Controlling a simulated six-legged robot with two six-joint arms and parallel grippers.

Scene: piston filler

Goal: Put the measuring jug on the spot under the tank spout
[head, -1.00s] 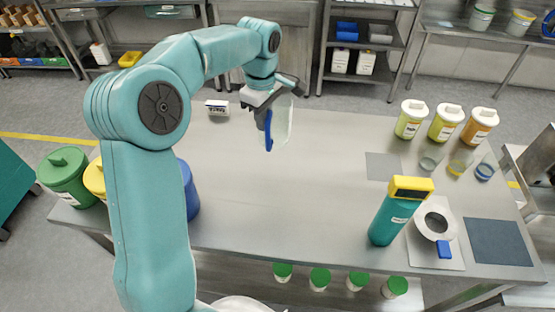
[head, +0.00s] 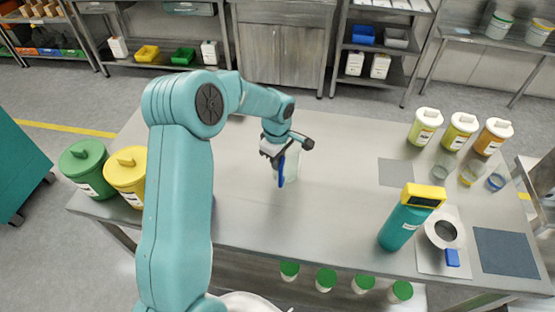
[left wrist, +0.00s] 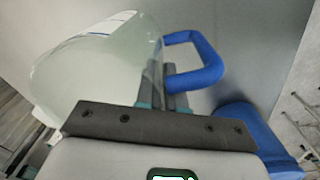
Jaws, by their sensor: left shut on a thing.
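The measuring jug (head: 291,165) is clear with a blue handle. It is over the middle-left of the steel table (head: 320,215). I cannot tell whether the jug's base touches the table. My right gripper is not in view. I cannot make out a tank spout or the spot under it; my left arm hides part of the table's left side.
Green (head: 85,165) and yellow (head: 127,175) lidded canisters stand at the left end. A teal device with a yellow top (head: 410,215) stands at right, near a grey mat (head: 505,250). A smaller grey square (head: 396,172) lies behind it. Lidded jars (head: 425,127) and glasses stand at back right. The table's middle is clear.

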